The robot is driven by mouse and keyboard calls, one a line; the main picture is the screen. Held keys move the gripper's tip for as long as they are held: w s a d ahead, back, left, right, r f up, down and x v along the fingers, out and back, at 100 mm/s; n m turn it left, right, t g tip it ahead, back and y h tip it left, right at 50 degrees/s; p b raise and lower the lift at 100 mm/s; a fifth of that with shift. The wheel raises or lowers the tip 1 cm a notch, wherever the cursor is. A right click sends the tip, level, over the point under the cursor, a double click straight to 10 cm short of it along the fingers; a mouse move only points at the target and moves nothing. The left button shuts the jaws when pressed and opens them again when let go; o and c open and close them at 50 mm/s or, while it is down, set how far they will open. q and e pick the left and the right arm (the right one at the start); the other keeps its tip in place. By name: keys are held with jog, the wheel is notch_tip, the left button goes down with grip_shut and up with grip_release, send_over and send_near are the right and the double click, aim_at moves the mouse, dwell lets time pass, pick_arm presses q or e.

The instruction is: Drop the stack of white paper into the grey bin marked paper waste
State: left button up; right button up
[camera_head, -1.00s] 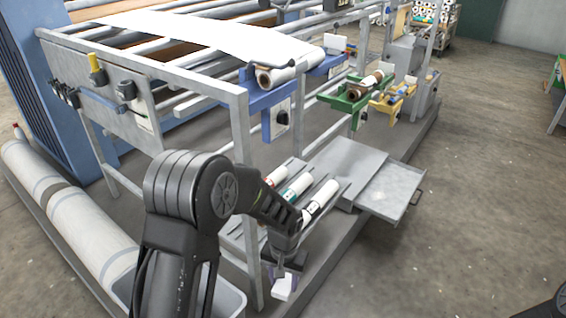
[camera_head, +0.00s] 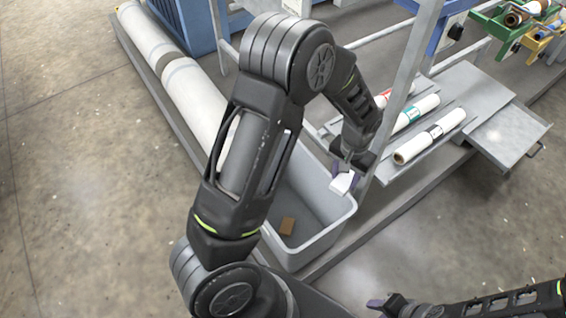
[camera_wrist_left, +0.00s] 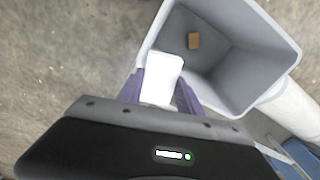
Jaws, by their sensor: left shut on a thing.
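My left gripper (camera_head: 347,168) is shut on the stack of white paper (camera_head: 342,183), a small white block that also shows between the purple fingers in the left wrist view (camera_wrist_left: 163,77). No marking on the bin is readable. My right gripper (camera_head: 390,305) is at the bottom edge, its jaws unclear.
A small brown piece (camera_head: 287,226) lies in the bin. A metal frame post (camera_head: 400,95) stands close right of my left gripper. White rolls (camera_head: 430,137) lie on a rack to the right. The floor at left is clear.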

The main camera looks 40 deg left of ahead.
pick_arm(q)
jog(key=s+a+f+n+b, duration=0.1)
jog(key=a+f+n+b, duration=0.1)
jog(key=a+f+n, duration=0.2)
jog(key=s+a+f+n+b, duration=0.1)
jog(key=a+f+n, duration=0.2)
jog(key=a+n, duration=0.8)
jog(key=a, duration=0.3)
jog(key=shift+s+a+f+n+b, duration=0.3)
jog(key=shift+s+a+f+b, duration=0.05)
jog(key=shift+s+a+f, duration=0.05)
jog(key=shift+f, duration=0.1)
notch_tip(320, 180, down, 6)
jog(key=b, duration=0.4)
jog(key=o, duration=1.4)
